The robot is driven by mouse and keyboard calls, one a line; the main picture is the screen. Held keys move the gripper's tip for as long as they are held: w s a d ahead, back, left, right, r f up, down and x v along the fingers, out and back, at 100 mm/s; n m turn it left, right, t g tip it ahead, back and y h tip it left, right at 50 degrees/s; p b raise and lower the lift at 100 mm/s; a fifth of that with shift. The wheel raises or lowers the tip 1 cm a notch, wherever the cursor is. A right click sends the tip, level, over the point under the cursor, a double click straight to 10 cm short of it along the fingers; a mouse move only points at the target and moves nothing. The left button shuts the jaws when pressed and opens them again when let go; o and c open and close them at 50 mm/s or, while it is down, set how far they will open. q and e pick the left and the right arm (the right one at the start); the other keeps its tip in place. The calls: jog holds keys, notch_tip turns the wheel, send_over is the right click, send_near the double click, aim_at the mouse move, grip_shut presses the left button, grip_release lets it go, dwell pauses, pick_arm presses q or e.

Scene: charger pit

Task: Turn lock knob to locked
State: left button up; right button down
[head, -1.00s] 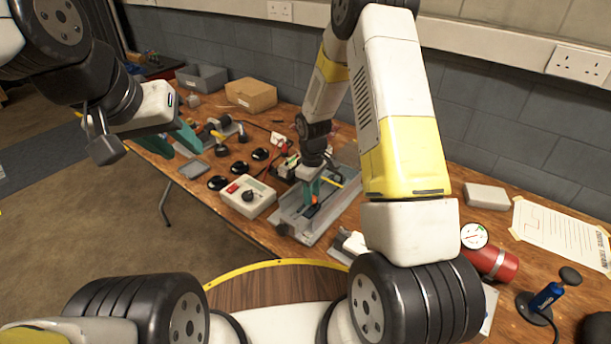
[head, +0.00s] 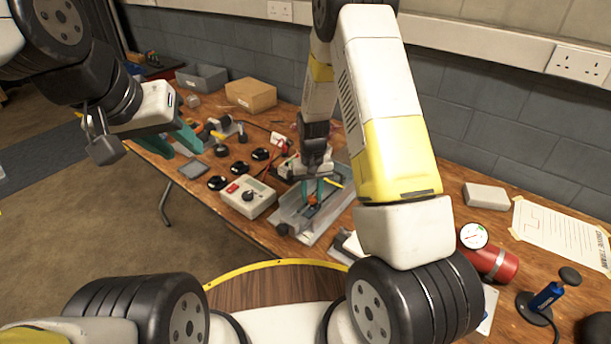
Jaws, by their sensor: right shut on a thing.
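A small orange knob (head: 312,199), which I take to be the lock knob, stands on a grey metal fixture (head: 333,211) on the bench. My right gripper (head: 312,195) points down at the fixture, its teal fingers one on each side of the knob and shut on it. The fingers hide part of the knob, and its exact angle and any lock marks are too small to read. My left gripper (head: 174,143) is open and empty, held in the air over the bench's left edge.
A beige control box (head: 248,197) with a black dial sits left of the fixture, beside several black discs. A cardboard box (head: 251,94) and grey bin (head: 202,77) stand behind. A red cylinder (head: 490,263) with a gauge lies at the right.

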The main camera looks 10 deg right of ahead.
aim_at(312, 197)
jog(key=shift+m, duration=0.5)
jog(key=c, duration=1.1)
grip_release()
jog(key=shift+o, duration=0.2)
notch_tip(312, 197, up, 8)
jog(key=shift+f, duration=0.1)
